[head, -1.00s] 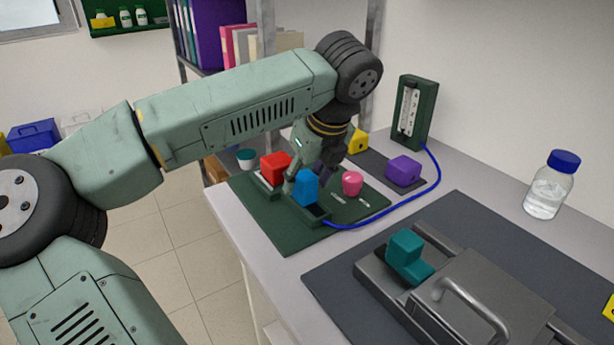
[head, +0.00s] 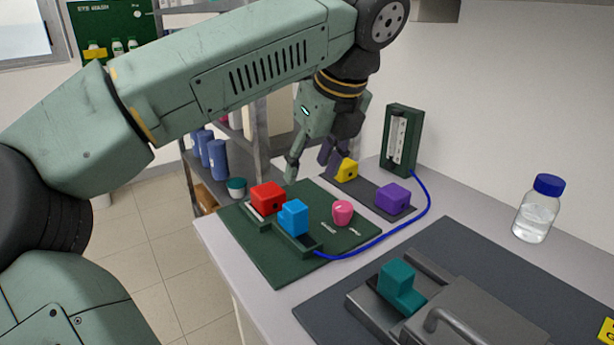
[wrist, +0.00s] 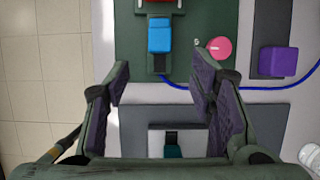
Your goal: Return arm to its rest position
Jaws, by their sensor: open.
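My gripper (head: 310,163) is raised above the back of the green board (head: 285,268) in the head view, with its fingers apart and nothing between them. My arm reaches across the upper part of that view. In the wrist view my gripper (wrist: 165,92) is also open and empty, pointing down. A blue block (head: 293,217) and a red block (head: 268,198) sit on the green board, clear of the fingers. The blue block also shows in the wrist view (wrist: 160,35), beyond the fingertips.
A pink knob (head: 342,212) is on the board. Yellow (head: 346,170) and purple (head: 393,197) blocks sit on a dark strip. A blue tube (head: 424,185) runs from the gauge (head: 402,138). A teal block (head: 400,285) sits in the grey rig. A bottle (head: 537,212) stands right.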

